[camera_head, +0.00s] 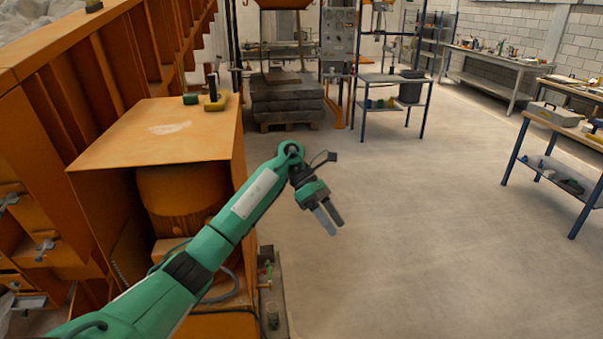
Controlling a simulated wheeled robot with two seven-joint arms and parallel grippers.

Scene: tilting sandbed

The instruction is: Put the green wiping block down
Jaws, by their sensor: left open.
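A small green block (190,99) lies on the flat orange top (120,152) of the box at the left, near its back edge. Just right of it, a yellow block (216,103) with a dark upright handle stands on the same top. My left gripper (329,221) is open and empty. It hangs over the open floor, right of the orange box and well apart from the green block, with its fingers pointing down and right. My right gripper is not in view.
The orange sandbed frame (130,62) rises behind the box at the left. A pale smear (170,128) marks the box top. A blue-legged side table (395,78) and a pallet stack (286,97) stand at the back. Another table (560,128) is at the right. The middle floor is clear.

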